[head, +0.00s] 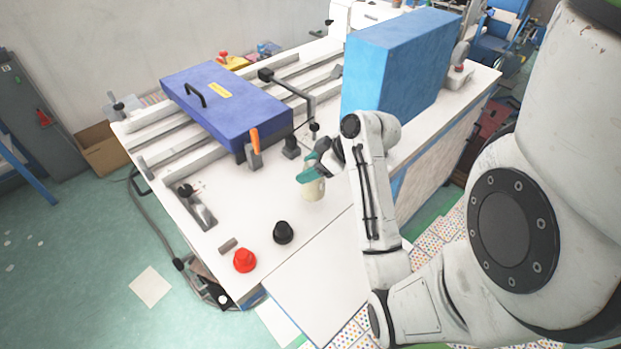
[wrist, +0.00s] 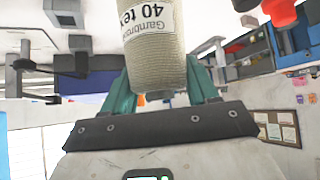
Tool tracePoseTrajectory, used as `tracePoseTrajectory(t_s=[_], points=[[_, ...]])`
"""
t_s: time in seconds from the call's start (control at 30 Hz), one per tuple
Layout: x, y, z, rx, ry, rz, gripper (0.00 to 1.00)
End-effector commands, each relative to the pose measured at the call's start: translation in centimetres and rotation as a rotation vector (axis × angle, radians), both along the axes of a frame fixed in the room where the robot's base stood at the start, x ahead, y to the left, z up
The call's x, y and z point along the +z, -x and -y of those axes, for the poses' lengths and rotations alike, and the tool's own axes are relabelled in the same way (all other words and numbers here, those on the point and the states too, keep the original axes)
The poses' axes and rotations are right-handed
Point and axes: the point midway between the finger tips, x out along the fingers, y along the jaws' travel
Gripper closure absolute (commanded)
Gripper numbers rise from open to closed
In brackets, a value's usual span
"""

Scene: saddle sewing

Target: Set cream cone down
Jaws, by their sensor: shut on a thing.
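The cream cone (head: 313,189) is a pale thread cone near the middle of the white table (head: 262,215). My gripper (head: 312,173), with green fingers, is shut on it. In the wrist view the cone (wrist: 156,50) carries a white label with dark print, and the green fingers (wrist: 155,95) show on both sides of its end. I cannot tell from the head view whether its base touches the table. A black cone (head: 283,233) and a red cone (head: 244,261) stand on the table toward its front left corner.
A blue case (head: 225,110) lies on rails behind the cones, with an orange-handled clamp (head: 254,148) at its front. A tall blue block (head: 395,65) stands to the right. A small grey-brown piece (head: 228,245) and a metal tool (head: 200,210) lie at the left.

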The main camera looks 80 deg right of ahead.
Motion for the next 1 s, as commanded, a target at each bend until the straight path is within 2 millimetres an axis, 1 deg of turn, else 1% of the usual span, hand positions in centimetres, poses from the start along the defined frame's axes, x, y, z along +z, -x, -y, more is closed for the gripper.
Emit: tracePoseTrajectory(t_s=[0.17,0.3,0.4,0.7,0.73,1.0], points=[[-1.2,0.0,0.0,0.001,-0.001,0.000,0.82],[-3.1,0.0,0.0,-0.001,-0.001,0.000,0.82],[-4.0,0.0,0.0,0.000,0.001,0.001,0.82],[-4.3,-0.1,0.0,0.001,0.003,0.001,0.82],[-4.3,0.0,0.0,0.001,0.002,0.001,0.41],[-4.2,0.0,0.0,0.001,0.002,0.001,0.16]])
